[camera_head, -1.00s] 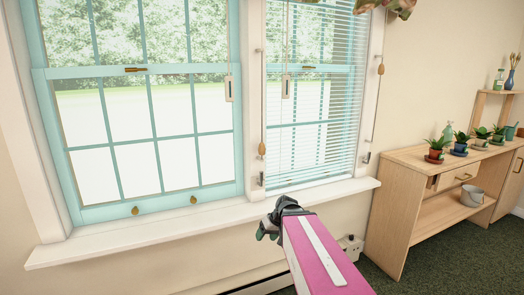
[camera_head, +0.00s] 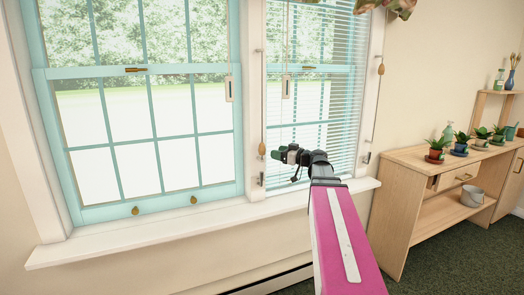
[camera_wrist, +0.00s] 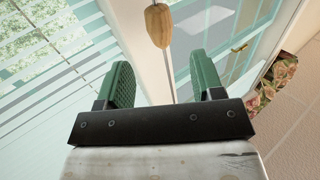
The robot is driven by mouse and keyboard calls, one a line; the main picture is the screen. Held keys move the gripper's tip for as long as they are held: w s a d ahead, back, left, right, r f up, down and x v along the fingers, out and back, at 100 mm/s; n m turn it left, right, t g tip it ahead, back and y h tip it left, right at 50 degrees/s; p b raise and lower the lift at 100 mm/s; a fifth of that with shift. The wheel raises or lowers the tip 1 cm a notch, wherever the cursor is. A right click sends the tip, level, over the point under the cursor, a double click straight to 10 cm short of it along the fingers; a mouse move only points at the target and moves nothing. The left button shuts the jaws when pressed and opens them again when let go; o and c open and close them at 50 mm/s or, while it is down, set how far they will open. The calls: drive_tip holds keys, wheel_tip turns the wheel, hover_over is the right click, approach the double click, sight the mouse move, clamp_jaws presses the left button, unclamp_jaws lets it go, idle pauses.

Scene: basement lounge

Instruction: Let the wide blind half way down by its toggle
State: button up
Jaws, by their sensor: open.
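The wide window (camera_head: 150,110) on the left shows bare glass; its blind is not seen. A cord with a pale rectangular toggle (camera_head: 229,88) hangs at its right side. A wooden toggle (camera_head: 262,149) hangs on a cord on the post between the windows. It also shows in the wrist view (camera_wrist: 159,26), just beyond and between my fingertips. My gripper (camera_head: 279,154) is open and empty, in front of the right window, close to the wooden toggle's right side; contact cannot be told.
The narrower blind (camera_head: 335,120) hangs down over the right window. Another pale toggle (camera_head: 286,86) and a wooden toggle (camera_head: 381,69) hang beside it. The white sill (camera_head: 130,242) juts out below. A wooden shelf unit (camera_head: 405,165) with potted plants stands right.

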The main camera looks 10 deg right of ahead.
sight(262, 149)
drive_tip(key=x, duration=0.9)
clamp_jaws()
